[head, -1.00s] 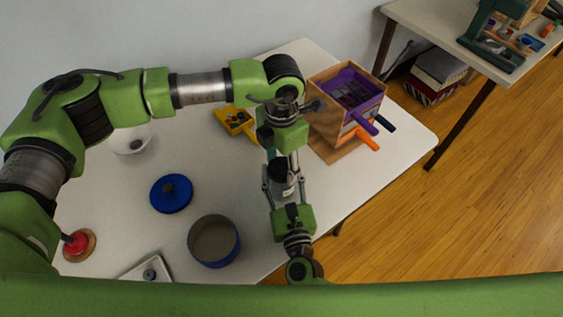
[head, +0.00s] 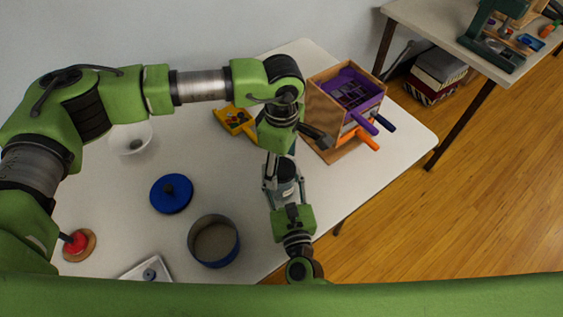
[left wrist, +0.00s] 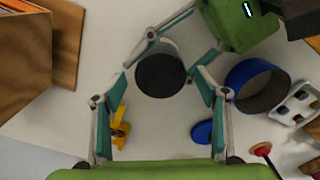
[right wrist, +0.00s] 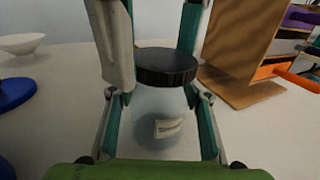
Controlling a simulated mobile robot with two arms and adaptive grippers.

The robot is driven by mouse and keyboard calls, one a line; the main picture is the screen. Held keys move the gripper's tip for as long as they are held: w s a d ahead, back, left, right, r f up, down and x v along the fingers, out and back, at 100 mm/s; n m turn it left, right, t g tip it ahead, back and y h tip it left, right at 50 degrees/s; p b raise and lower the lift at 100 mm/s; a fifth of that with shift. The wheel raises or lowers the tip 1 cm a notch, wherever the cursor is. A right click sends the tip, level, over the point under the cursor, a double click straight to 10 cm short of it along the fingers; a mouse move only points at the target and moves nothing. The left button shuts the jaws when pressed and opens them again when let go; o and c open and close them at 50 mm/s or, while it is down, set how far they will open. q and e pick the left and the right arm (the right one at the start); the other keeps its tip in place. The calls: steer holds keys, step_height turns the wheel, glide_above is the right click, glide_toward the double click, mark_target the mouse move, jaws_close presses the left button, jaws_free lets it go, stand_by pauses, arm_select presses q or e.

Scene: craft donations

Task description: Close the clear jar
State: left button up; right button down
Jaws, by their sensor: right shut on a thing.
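The clear jar (right wrist: 165,125) stands upright with a pale label. A black lid (right wrist: 166,66) rests on its mouth, looking level or nearly so; I cannot tell whether it is fully seated. In the left wrist view the lid (left wrist: 160,75) covers the jar's top. My right gripper (right wrist: 160,110) is shut on the jar's sides from the front. My left gripper (left wrist: 160,112) is open above the jar, its fingers spread wide and apart from the lid. In the head view the jar (head: 287,172) is partly hidden by my arms.
A wooden box with purple and orange drawers (head: 345,100) stands behind right. The table's edge is close on the right.

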arm_select(q)
step_height(320, 180, up, 12)
stand_by(0.6)
arm_select(e)
steer(key=c, duration=1)
jaws_free()
steer(key=shift+c, duration=0.2)
steer(key=v, duration=1.2)
